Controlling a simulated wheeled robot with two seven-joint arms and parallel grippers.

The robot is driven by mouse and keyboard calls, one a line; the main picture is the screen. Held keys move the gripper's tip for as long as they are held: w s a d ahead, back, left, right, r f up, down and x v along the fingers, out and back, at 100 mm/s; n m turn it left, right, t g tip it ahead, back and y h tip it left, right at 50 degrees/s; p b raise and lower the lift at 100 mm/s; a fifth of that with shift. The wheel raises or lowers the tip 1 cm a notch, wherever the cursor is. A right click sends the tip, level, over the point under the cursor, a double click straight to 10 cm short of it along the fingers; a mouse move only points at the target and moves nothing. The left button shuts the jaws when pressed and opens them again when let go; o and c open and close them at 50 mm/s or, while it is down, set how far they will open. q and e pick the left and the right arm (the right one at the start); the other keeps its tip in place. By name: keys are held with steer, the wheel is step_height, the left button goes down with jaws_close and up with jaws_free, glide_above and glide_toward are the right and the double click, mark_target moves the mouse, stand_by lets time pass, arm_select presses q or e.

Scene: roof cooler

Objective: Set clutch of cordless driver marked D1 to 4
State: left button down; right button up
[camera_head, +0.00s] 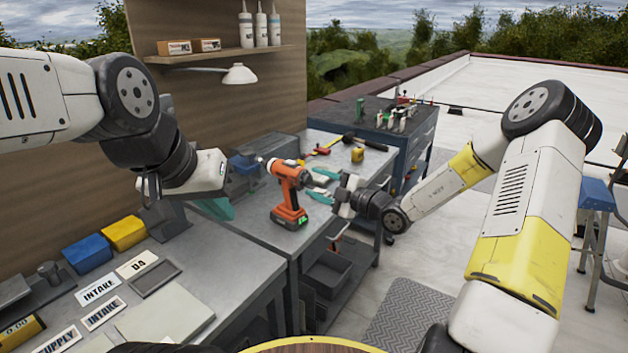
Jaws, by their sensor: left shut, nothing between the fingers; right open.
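A bench vise (243,172) stands behind my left gripper. Blue (87,253) and yellow (124,232) boxes and label cards (97,290) lie on the near left bench. A hammer (365,143) and yellow tape measure (357,154) lie behind the driver. A lamp (238,74) hangs under the shelf.

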steer(key=v, duration=0.6)
steer(key=shift+s+d, duration=0.15)
steer(key=shift+s, duration=0.05)
